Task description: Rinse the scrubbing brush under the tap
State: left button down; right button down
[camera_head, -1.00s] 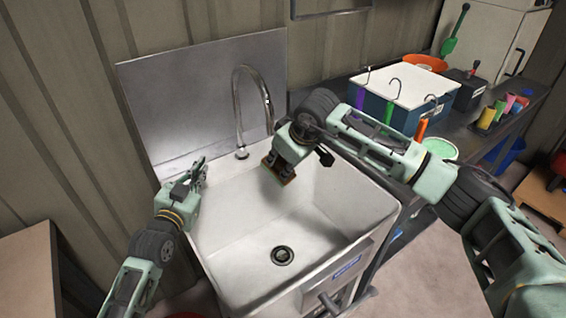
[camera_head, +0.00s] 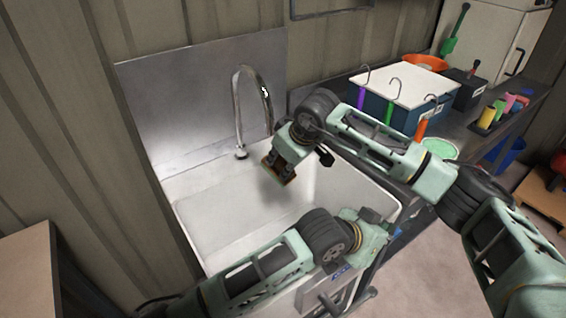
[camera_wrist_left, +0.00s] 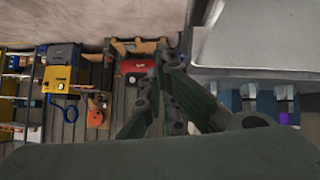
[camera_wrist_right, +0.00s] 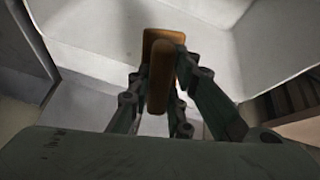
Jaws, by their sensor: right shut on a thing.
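My right gripper (camera_head: 286,160) is shut on the scrubbing brush (camera_head: 272,163) and holds it above the sink (camera_head: 205,240), near the tap. In the right wrist view the brush's orange-brown wooden body (camera_wrist_right: 160,75) lies between the fingers, in front of the white basin. The tall curved tap (camera_head: 239,110) stands at the back of the sink; its spout end is close to my right wrist. I see no water stream. My left arm crosses the sink's front; its gripper (camera_wrist_left: 164,68) looks shut and empty beside the sink, its fingertips hidden in the head view.
A wooden surface (camera_head: 27,272) is at lower left. The splashback and wall are behind the tap.

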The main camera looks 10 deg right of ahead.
pick_arm(q)
jog(key=s+f+y, duration=0.2)
jog(key=s+y, duration=0.1)
jog(key=s, duration=0.1)
jog(key=y, duration=0.2)
send_near(372, 291)
jog(key=shift+m+g, duration=0.3)
jog(key=shift+m, duration=0.1)
jog(key=shift+w+d+f, duration=0.4)
jog(key=shift+d+f, duration=0.3)
jog(key=shift+f, duration=0.05)
jog(key=shift+w+d+f, duration=0.4)
jog(key=shift+d+f, duration=0.25)
jog(key=shift+f, duration=0.05)
jog(key=shift+w+d+f, duration=0.35)
jog(key=shift+d+f, duration=0.35)
jog(key=shift+f, duration=0.05)
jog(key=shift+f, duration=2.1)
notch_tip(372, 291, up, 9)
jog(key=shift+r, duration=0.1)
